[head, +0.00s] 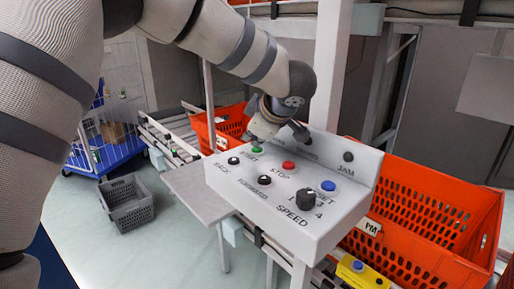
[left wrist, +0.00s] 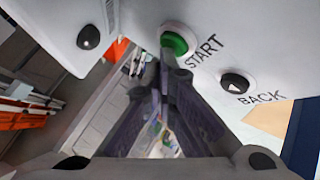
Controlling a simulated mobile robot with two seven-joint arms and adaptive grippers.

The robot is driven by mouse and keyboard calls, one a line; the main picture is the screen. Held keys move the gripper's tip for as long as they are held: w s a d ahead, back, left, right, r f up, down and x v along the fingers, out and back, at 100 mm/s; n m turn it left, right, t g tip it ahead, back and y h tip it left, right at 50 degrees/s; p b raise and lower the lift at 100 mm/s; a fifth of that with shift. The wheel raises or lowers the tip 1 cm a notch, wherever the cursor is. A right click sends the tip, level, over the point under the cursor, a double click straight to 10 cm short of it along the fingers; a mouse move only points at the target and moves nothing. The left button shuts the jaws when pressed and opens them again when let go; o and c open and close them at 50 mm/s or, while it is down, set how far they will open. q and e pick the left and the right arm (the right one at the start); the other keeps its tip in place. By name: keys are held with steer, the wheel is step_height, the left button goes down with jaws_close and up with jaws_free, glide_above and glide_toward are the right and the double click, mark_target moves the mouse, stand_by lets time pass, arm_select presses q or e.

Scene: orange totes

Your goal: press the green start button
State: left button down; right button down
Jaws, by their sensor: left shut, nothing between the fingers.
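The green start button (head: 257,149) is on the sloped face of a white control box (head: 240,178). In the left wrist view the green button (left wrist: 176,40) sits beside the word START. My left gripper (head: 250,138) is shut and empty, reaching down over the back left of the box. In the left wrist view the closed fingertips (left wrist: 173,72) overlap the lower edge of the green button. I cannot tell whether they touch it. My right gripper is not in view.
Near the green button are a red stop button (head: 289,165), a black back button (head: 234,160) and a black forward button (head: 264,180). A blue button (head: 328,186) and a speed knob (head: 305,199) are to the right.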

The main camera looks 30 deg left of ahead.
mark_target(254, 150)
arm_select(q)
steer(key=shift+f, duration=0.25)
steer(key=shift+r, duration=0.1)
stand_by(0.3)
steer(key=shift+r, duration=0.8)
steer(key=shift+r, duration=0.1)
steer(key=shift+r, duration=2.45)
